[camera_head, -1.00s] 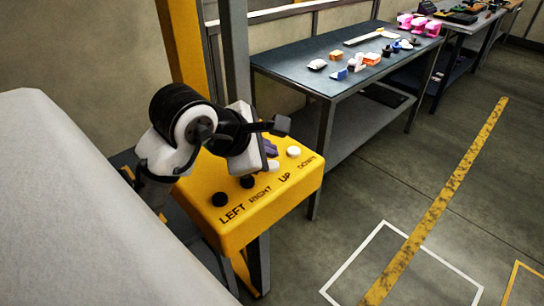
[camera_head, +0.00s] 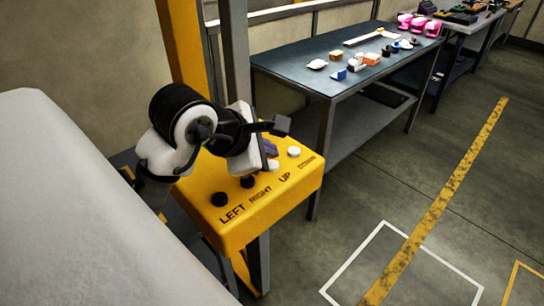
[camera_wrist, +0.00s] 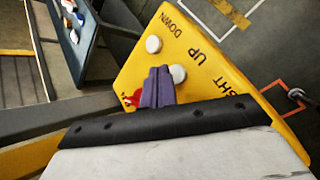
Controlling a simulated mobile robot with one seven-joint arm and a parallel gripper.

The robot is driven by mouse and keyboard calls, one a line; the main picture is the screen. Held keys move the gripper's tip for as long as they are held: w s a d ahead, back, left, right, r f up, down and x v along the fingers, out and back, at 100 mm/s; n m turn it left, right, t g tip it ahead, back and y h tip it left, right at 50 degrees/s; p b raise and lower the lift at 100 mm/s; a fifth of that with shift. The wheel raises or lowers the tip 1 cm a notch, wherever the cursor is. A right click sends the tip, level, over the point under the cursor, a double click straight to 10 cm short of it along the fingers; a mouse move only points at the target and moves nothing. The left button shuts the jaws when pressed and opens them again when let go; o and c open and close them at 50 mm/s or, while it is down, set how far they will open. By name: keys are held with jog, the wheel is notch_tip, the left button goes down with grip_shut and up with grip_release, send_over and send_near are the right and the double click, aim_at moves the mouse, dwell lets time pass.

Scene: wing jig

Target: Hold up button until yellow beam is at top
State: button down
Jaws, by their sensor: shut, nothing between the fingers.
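The yellow control box (camera_head: 238,228) stands in the lower middle of the head view, with labels LEFT, RIGHT, UP and DOWN. The LEFT (camera_head: 220,199) and RIGHT (camera_head: 248,181) buttons are black. The white UP button (camera_head: 273,166) is partly hidden by my gripper (camera_head: 268,150). The white DOWN button (camera_head: 293,151) is clear. In the wrist view my gripper (camera_wrist: 158,84) has its purple fingers together and empty, right beside the UP button (camera_wrist: 178,74); I cannot tell whether they press it. The DOWN button (camera_wrist: 153,44) also shows there. A yellow upright beam (camera_head: 182,45) stands behind the box; its top is out of view.
A grey post (camera_head: 236,50) stands next to the yellow upright. A blue-topped table (camera_head: 290,65) with several small parts stands behind to the right. A large pale surface (camera_head: 90,200) fills the left. Floor at right is free, with a yellow stripe (camera_head: 440,200).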

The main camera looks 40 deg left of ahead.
jog(key=shift+f, duration=0.15)
jog(key=shift+f, duration=0.3)
jog(key=shift+f, duration=0.45)
dwell(0.6)
jog(key=shift+r, duration=0.15)
dwell(4.9)
jog(key=shift+r+p, duration=0.75)
notch_tip(320, 180, up, 5)
jog(key=p, duration=0.5)
